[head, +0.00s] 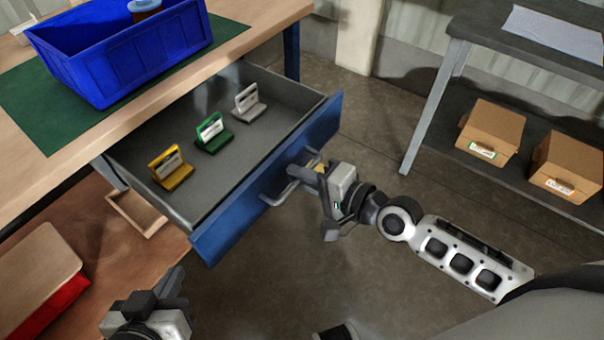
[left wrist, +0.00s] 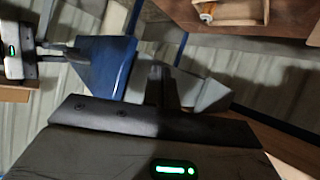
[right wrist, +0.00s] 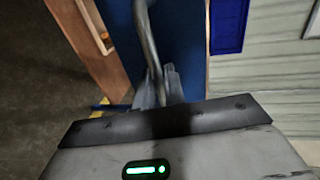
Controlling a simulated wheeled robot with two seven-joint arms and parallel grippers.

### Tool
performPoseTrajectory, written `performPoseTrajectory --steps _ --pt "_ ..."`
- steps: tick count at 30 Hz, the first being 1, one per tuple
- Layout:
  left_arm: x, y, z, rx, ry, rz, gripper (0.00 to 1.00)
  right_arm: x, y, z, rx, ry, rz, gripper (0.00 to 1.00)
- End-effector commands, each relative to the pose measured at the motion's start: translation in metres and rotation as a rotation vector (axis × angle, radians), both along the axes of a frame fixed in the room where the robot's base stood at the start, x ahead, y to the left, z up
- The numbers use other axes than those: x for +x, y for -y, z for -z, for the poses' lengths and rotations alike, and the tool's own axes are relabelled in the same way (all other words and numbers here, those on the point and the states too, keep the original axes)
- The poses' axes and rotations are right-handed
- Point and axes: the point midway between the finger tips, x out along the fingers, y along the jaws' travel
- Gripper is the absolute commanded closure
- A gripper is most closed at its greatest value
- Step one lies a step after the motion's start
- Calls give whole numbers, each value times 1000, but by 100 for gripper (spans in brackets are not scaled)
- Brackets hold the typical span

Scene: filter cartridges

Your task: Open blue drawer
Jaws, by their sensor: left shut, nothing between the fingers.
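The blue drawer (head: 225,232) stands pulled well out from under the workbench, its grey inside exposed. A metal bar handle (head: 278,197) is on its blue front; the handle (right wrist: 148,40) also shows in the right wrist view. My right gripper (head: 302,178) is at the handle's right part, its fingers (right wrist: 160,84) closed around the bar. My left gripper (head: 172,284) is shut and empty, low in front of the bench and apart from the drawer. In the left wrist view its fingers (left wrist: 161,84) are together, with the blue drawer front (left wrist: 103,65) beyond them.
Yellow (head: 172,170), green (head: 212,134) and grey (head: 248,103) cartridges stand in the drawer. A blue bin (head: 120,62) sits on the green mat (head: 30,112). A red box (head: 50,300) is at lower left. A grey shelf (head: 430,110) with cardboard boxes (head: 490,130) is at right.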

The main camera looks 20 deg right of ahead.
Motion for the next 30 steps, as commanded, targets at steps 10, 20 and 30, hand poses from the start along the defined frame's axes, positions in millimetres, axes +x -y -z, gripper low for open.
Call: performPoseTrajectory --steps 10,20,30 --pt "-2 0 2 2 -8 2 100 0 0 0 1 0 1 74" --pt "-1 0 1 1 -4 2 100 -12 10 -2 -3 -2 1 74" --pt "2 0 2 2 6 3 100 -73 54 -16 -8 -7 -4 74"
